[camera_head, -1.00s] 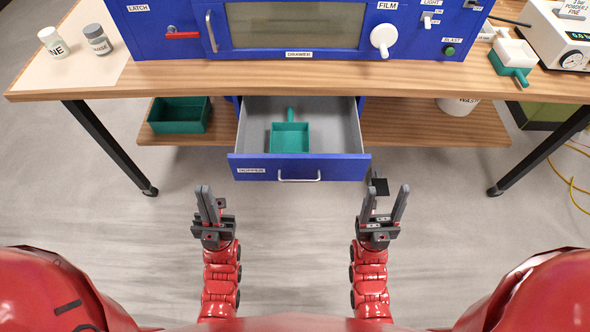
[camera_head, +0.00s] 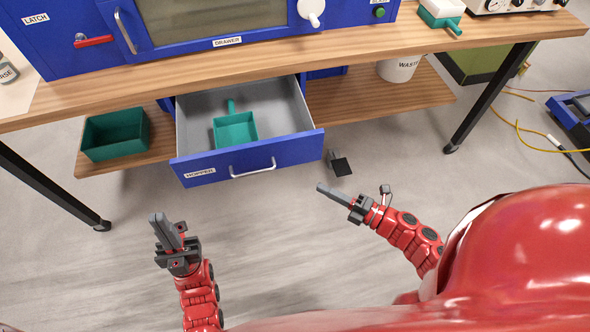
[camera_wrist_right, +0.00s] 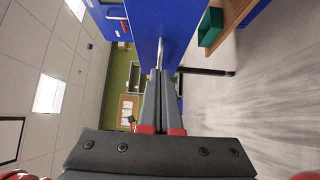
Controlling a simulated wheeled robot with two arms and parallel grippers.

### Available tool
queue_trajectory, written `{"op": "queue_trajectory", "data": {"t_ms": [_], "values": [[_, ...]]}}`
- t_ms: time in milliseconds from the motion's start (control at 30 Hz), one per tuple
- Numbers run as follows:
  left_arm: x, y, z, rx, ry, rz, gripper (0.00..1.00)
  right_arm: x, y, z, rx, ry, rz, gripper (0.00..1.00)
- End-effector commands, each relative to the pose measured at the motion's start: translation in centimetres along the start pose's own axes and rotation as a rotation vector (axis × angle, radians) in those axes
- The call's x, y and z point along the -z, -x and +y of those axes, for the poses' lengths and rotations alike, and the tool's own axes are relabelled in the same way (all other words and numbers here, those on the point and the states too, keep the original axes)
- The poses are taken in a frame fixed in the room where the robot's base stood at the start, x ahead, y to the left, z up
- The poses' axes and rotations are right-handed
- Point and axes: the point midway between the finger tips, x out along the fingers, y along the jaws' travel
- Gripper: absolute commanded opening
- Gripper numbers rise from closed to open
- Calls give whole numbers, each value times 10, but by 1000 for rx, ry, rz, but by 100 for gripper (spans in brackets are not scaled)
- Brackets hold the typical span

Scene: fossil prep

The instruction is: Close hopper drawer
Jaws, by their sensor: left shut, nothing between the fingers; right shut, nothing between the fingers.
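The blue hopper drawer (camera_head: 215,172) is pulled out below the bench top, with a silver bar handle (camera_head: 253,169) on its front. A green scoop (camera_head: 236,130) lies inside it. My left gripper (camera_head: 166,230) is shut and empty, in front of and below the drawer's left end. My right gripper (camera_head: 335,193) is shut and empty, right of the drawer front and pointing left, apart from it in the head view. In the right wrist view my shut fingers (camera_wrist_right: 160,100) point toward the blue drawer front (camera_wrist_right: 178,30), with the handle (camera_wrist_right: 158,55) just beyond the tips.
A green bin (camera_head: 116,135) stands on the lower shelf (camera_head: 385,100) left of the drawer, and a white waste bucket (camera_head: 399,68) stands at right. Table legs (camera_head: 490,95) flank the space. A small dark object (camera_head: 340,165) is on the floor by the drawer.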

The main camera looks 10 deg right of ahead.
Motion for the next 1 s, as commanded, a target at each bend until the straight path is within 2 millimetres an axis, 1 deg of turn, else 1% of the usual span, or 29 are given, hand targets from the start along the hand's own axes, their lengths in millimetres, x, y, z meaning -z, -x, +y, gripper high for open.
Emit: {"op": "queue_trajectory", "data": {"t_ms": [67,167,267,567,600,667,800,1000], "values": [[0,-1,0,0,0,0,0,-3,-2,-3,19,18,-3,0],[1,-4,0,0,0,0,0,-2,-13,-1,17,18,1,0],[2,-9,0,0,0,0,0,-2,-31,0,16,16,0,0],[4,-26,-1,0,0,0,0,-2,-98,0,14,12,-1,0],[5,-28,-1,0,0,0,0,-5,-104,0,14,13,-3,0],[5,-30,-2,0,0,0,0,-14,-109,0,14,14,-5,0],[6,-34,-2,0,0,0,0,-24,-119,-2,13,13,-5,0],[6,-36,-2,0,0,0,0,-30,-125,-4,15,13,-3,0]]}}
